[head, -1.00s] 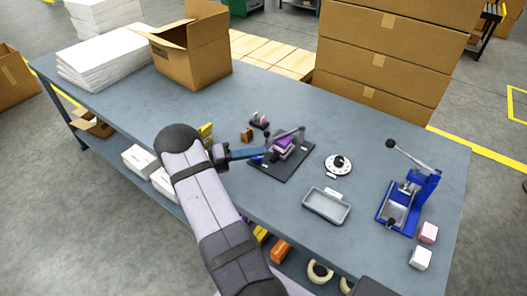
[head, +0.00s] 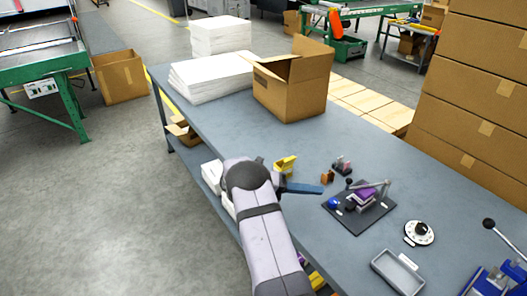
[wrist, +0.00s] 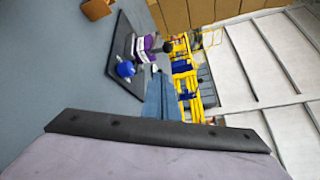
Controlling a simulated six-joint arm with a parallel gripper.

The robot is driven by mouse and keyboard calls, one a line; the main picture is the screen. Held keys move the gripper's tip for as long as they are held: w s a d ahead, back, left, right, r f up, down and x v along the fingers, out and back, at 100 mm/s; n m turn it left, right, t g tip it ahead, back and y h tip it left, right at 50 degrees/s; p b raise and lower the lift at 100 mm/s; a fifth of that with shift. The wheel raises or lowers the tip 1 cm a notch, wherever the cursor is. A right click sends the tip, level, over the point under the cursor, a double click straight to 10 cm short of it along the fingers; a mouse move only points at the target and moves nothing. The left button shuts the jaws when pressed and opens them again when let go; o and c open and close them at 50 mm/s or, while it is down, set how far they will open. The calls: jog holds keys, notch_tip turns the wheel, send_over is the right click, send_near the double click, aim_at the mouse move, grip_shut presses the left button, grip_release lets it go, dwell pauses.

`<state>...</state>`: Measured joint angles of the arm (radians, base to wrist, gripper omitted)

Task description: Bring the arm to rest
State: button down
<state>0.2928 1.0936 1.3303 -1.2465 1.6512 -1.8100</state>
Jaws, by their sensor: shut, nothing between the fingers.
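My gripper (head: 320,190) shows in the head view as blue fingers pointing right, above the blue-grey table (head: 225,120). Its fingers look closed together and hold nothing. In the wrist view the shut gripper (wrist: 158,82) points toward a black-based fixture (wrist: 118,50). In the head view this fixture (head: 350,225) lies just right of the fingertips, with a purple block (head: 366,198), a blue knob (head: 333,203) and a metal lever. The fingertips look apart from it in the head view.
A yellow box (head: 285,165) and a small brown block (head: 327,176) lie behind my gripper. A round dial (head: 419,232), a grey tray (head: 398,273) and a blue press (head: 500,280) stand to the right. An open carton (head: 290,90) and white sheet stacks (head: 210,78) are farther back.

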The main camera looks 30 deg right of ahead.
jog(key=shift+a, duration=0.1)
jog(key=s+a+r+m+t+y+p, duration=0.1)
jog(key=s+a+m+t+y, duration=0.2)
jog(key=a+m, duration=0.5)
jog(key=s+a+m+t+y+p, duration=0.2)
jog(key=s+a+m+y, duration=0.3)
jog(key=a, duration=1)
jog(key=s+a+r+m+t+y+p, duration=0.1)
jog(key=s+a+m+t+y, duration=0.3)
jog(key=a+m, duration=0.7)
jog(key=shift+s+a+r+y, duration=0.3)
jog(key=shift+a+y, duration=0.2)
jog(key=shift+y, duration=0.2)
notch_tip(320, 180, down, 7)
jog(key=b, duration=0.6)
jog(key=shift+b, duration=0.35)
